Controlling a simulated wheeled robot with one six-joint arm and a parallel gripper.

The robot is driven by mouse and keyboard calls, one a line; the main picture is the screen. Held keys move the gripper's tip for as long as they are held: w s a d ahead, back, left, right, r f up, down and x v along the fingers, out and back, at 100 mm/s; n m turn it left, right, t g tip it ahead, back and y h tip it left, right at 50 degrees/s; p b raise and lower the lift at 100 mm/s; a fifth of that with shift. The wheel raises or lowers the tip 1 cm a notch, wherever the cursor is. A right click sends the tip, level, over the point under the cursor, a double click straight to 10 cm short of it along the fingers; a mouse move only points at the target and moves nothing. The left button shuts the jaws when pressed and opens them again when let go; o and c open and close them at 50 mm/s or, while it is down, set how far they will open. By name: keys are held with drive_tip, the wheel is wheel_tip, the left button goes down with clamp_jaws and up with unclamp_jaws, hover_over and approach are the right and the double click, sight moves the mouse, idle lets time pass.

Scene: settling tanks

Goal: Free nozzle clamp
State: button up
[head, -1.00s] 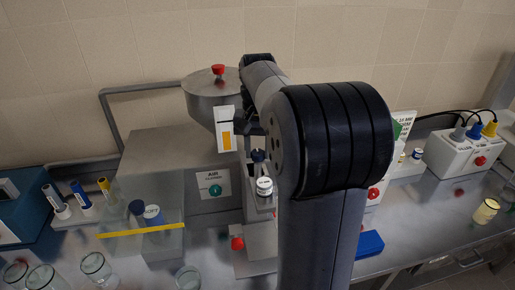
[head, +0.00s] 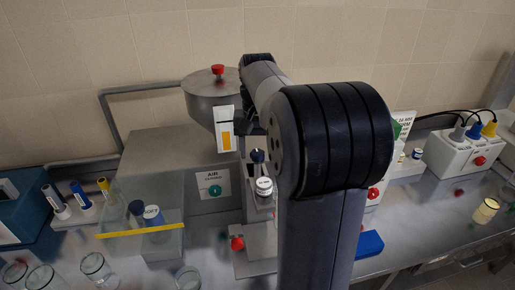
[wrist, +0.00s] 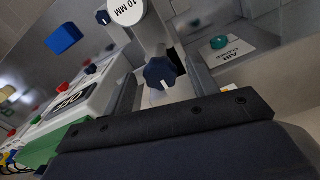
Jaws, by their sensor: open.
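A dark blue lobed knob (wrist: 160,73) with a white mark, apparently the nozzle clamp's, shows in the wrist view between the two fingers of my open gripper (wrist: 163,84). I cannot tell whether the fingers touch it. In the head view a dark knob (head: 258,156) stands above a white-topped nozzle piece (head: 264,186). The same round white face, marked 10 MM (wrist: 127,10), is at the top of the wrist view. A smaller dark knob (wrist: 103,17) sits beside it. In the head view my arm hides most of the gripper.
A steel hopper (head: 212,98) with a red-knobbed lid stands behind. The cabinet has a teal AIR knob (head: 215,191). A clear guard (head: 145,205) with a yellow edge, glass beakers (head: 95,266), a blue block (head: 370,244) and a white socket box (head: 465,148) surround the bench.

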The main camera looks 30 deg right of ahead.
sight(256, 152)
drive_tip(key=shift+r, duration=0.1)
wheel_tip(256, 152, up, 11)
drive_tip(key=shift+f+b, duration=0.2)
drive_tip(key=shift+b, duration=0.15)
idle(0.5)
wheel_tip(256, 152, down, 11)
drive_tip(key=shift+r+p, duration=0.1)
drive_tip(key=shift+p, duration=0.25)
idle(0.5)
drive_tip(key=m, duration=0.5)
drive_tip(key=shift+a+m, duration=0.1)
drive_tip(key=shift+m, duration=0.2)
drive_tip(key=m, duration=0.6)
drive_tip(key=shift+w, duration=0.1)
wheel_tip(256, 152, up, 10)
drive_tip(key=shift+m+b, duration=0.3)
drive_tip(key=shift+b, duration=0.05)
idle(1.1)
